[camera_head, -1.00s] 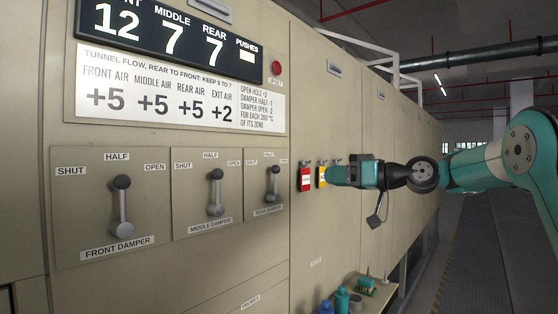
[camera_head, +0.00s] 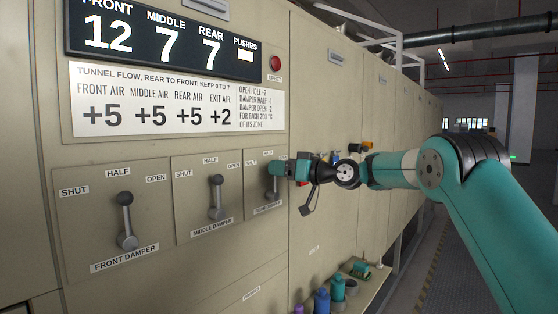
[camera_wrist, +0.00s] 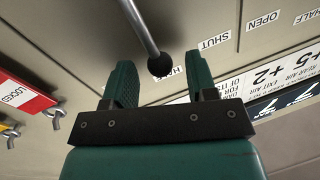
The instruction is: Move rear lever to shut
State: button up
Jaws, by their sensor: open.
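The rear damper lever (camera_head: 271,190) is on the right-hand panel of the damper row in the head view, its upper end hidden by my gripper (camera_head: 277,168). In the wrist view the lever's rod (camera_wrist: 143,28) comes down from the top to a dark round knob (camera_wrist: 160,66). The knob is at a partly hidden HALF label (camera_wrist: 177,73), with the SHUT label (camera_wrist: 214,40) to its right. My gripper (camera_wrist: 160,75) is open, one finger on each side of the knob, with gaps showing. Whether the knob is fully between the fingertips is hard to tell.
The middle damper lever (camera_head: 216,197) and front damper lever (camera_head: 125,220) stand upright to the left. A red LOCKED tag (camera_wrist: 22,95) hangs on a hook beside the rear panel. Bottles (camera_head: 322,300) stand on a low shelf. The aisle at right is clear.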

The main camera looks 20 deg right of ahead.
jog(key=shift+w+a, duration=0.35)
grip_shut()
jog(key=shift+f, duration=0.1)
